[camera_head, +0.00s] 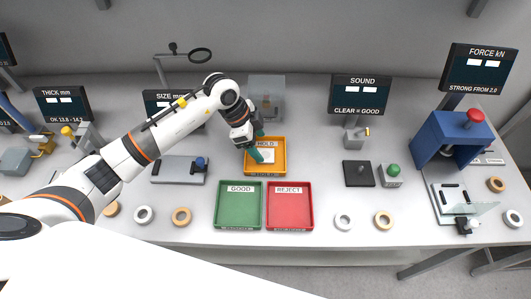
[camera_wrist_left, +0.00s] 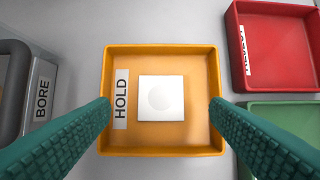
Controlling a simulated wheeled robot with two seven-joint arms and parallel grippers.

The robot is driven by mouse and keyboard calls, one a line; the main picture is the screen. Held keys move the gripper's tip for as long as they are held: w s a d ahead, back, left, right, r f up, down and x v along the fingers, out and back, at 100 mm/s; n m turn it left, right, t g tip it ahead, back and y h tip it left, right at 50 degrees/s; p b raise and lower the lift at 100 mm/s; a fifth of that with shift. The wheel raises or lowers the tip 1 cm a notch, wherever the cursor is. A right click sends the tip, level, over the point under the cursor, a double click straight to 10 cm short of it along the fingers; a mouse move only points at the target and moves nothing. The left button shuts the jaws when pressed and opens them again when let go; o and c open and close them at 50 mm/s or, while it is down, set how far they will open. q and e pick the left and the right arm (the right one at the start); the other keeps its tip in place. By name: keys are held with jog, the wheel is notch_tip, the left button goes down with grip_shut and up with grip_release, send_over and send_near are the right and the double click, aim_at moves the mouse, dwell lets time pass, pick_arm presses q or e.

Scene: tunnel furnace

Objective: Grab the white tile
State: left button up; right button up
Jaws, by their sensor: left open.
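The white tile (camera_wrist_left: 161,98) lies flat in the orange HOLD tray (camera_wrist_left: 165,53), near its middle, with a faint round shape on its face. In the head view the tile (camera_head: 267,156) shows only partly inside the tray (camera_head: 277,173), beside my fingers. My left gripper (camera_head: 257,147) is over the tray. In the left wrist view its two green fingers (camera_wrist_left: 160,105) are wide apart, one on each side of the tile, with nothing between them touching it. My right gripper is in neither view.
The green GOOD tray (camera_head: 238,210) and red REJECT tray (camera_head: 289,210) stand in front of the HOLD tray. A grey BORE block (camera_wrist_left: 40,90) is beside it. Several pale and tan rings, such as one white ring (camera_head: 343,221), lie along the table's front.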

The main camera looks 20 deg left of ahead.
aim_at(265, 155)
pick_arm(q)
jog(key=shift+x, duration=1.85)
jog(key=c, duration=1.1)
